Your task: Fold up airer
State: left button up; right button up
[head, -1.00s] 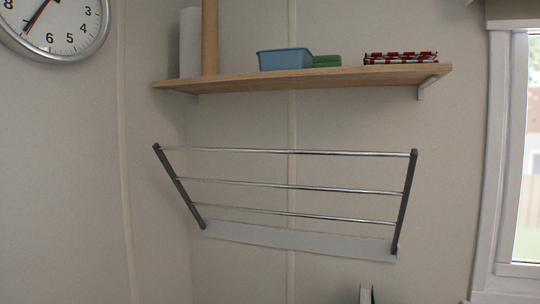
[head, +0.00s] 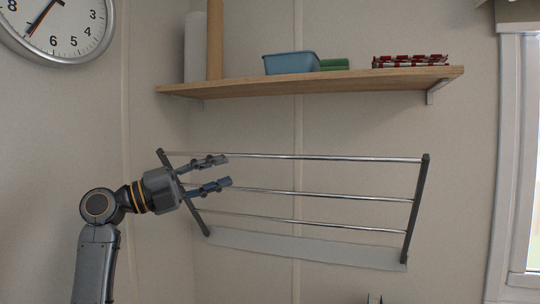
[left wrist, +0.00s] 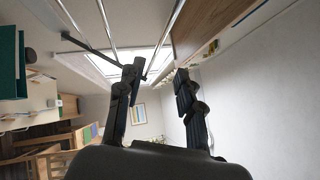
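The airer is on the back wall below a shelf, with two dark side arms and three chrome rails (head: 320,192) slanting out from a pale wall plate (head: 300,247). My left gripper (head: 227,171) is at the airer's left end, its fingers spread and pointing right. The upper finger overlaps the top rail in the picture, and the lower finger is near the middle rail; I cannot tell whether they touch. In the left wrist view, the gripper (left wrist: 158,72) is open with nothing between its fingers, and rails (left wrist: 109,30) run close above. My right gripper does not show.
A wooden shelf (head: 330,82) above holds a blue tub (head: 291,64), a green item (head: 334,64), a red-and-white checked item (head: 410,61) and two upright rolls. A clock (head: 62,27) hangs upper left; a window (head: 527,170) is at right. The wall right of the airer is clear.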

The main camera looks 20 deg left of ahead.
aim_at(266, 158)
pick_arm(q)
jog(key=p+x, duration=0.5)
jog(key=x, duration=0.6)
jog(key=shift+w+d+r+p, duration=0.1)
jog(key=shift+w+d+p, duration=0.05)
jog(key=shift+p, duration=0.15)
jog(key=shift+w+d, duration=0.3)
jog(key=shift+d, duration=0.05)
grip_shut()
